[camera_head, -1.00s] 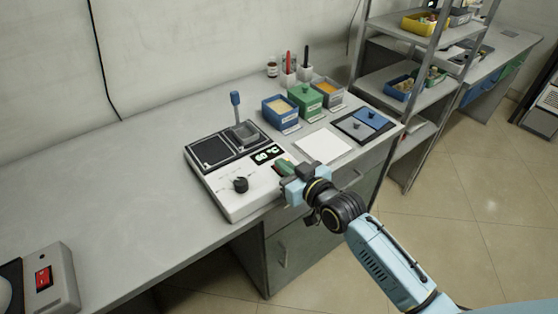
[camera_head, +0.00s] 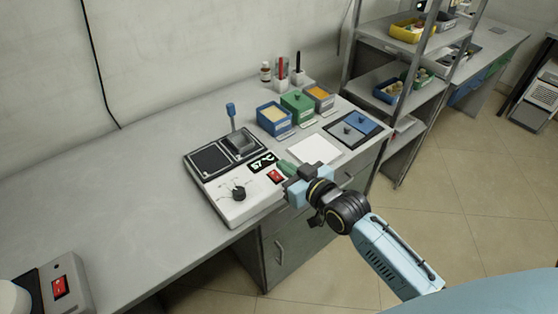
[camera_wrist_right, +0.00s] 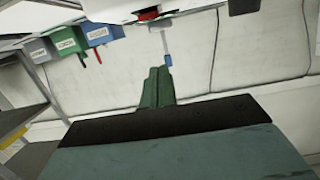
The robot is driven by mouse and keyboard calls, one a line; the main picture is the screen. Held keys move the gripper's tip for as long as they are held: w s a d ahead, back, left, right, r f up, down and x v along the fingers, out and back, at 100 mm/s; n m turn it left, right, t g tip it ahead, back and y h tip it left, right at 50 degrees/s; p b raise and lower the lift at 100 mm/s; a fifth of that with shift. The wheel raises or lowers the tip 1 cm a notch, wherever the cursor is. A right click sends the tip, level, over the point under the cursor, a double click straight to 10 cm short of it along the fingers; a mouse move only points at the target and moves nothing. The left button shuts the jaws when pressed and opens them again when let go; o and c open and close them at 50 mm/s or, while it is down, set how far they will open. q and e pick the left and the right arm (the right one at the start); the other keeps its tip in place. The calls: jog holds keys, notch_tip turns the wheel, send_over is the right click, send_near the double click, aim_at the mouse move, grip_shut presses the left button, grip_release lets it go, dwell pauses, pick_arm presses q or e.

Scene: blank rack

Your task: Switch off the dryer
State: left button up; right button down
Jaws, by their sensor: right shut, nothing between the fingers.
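A white device (camera_head: 235,205) with a black knob (camera_head: 239,193), a lit display (camera_head: 262,163) that seems to read 57 °C and a red switch (camera_head: 275,177) sits on the bench. I take it for the dryer. My right gripper (camera_head: 287,168), with green fingers, is shut and empty just right of the red switch, apart from it as far as I can tell. In the right wrist view the shut fingers (camera_wrist_right: 157,88) point toward the switch (camera_wrist_right: 148,15). The switch's exact position is too small to read. My left gripper is not in view.
Blue, green and grey bins (camera_head: 299,106) stand behind, with a white sheet (camera_head: 314,149) and a dark tray (camera_head: 335,133) with blue lids at right. A second device with a red switch (camera_head: 60,286) is at bottom left. The bench's left part (camera_head: 110,200) is clear.

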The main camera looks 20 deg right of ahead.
jog(key=r+v, duration=0.1)
jog(key=v, duration=0.5)
jog(key=shift+p, duration=0.35)
jog(key=shift+s+r, duration=0.1)
jog(key=shift+r, duration=0.05)
